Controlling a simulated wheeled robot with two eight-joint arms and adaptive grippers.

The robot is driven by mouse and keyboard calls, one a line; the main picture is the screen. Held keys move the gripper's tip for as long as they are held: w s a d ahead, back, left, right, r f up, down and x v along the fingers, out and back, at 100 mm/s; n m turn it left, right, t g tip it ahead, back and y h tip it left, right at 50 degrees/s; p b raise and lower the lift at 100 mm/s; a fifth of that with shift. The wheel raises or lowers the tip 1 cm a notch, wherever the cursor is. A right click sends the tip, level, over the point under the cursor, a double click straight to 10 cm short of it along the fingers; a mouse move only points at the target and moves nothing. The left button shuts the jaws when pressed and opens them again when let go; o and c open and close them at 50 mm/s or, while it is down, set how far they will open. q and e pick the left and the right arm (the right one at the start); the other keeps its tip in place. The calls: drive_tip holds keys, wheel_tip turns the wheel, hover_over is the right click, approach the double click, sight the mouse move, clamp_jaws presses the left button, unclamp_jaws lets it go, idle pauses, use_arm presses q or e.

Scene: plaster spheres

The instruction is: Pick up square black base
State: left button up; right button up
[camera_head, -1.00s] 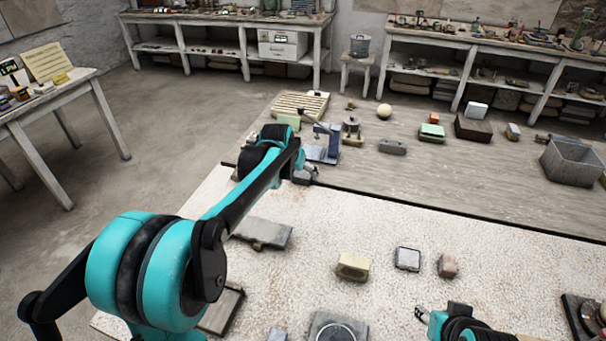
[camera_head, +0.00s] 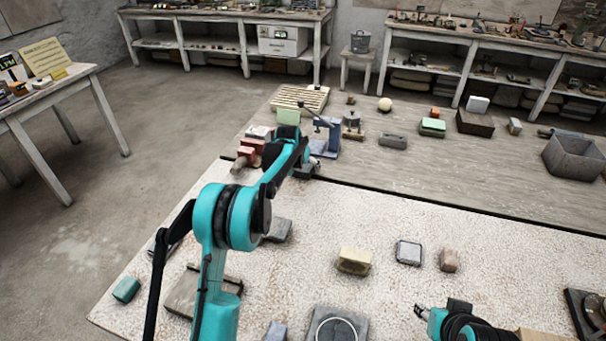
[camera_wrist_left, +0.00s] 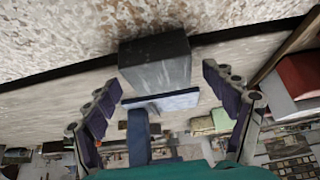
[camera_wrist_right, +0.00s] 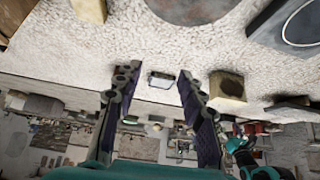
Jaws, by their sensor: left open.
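A dark grey, nearly black square block (camera_wrist_left: 155,62) fills the gap between the fingers of my left gripper (camera_wrist_left: 162,80) in the left wrist view. It stands at the dark seam between the pale table and the wooden one. I cannot tell whether the fingers touch it. In the head view my left gripper (camera_head: 303,167) is beside the blue lever press (camera_head: 328,138), and arm and gripper hide most of the block. The left gripper is open. My right gripper (camera_wrist_right: 156,78) is open and empty above the pale table; it also shows low in the head view (camera_head: 424,313).
A black-rimmed square plate (camera_head: 408,253), a yellowish block (camera_head: 354,261) and a brownish block (camera_head: 449,260) lie on the pale table. A ringed slab (camera_head: 337,328) is near the front. A red block (camera_wrist_left: 300,75) is close to the left gripper. A grey bin (camera_head: 575,160) stands far right.

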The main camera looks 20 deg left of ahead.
use_arm(q)
drive_tip(key=shift+w+f, duration=0.4)
drive_tip(key=shift+f, duration=0.15)
drive_tip(key=shift+s+r, duration=0.1)
drive_tip(key=c, duration=1.7)
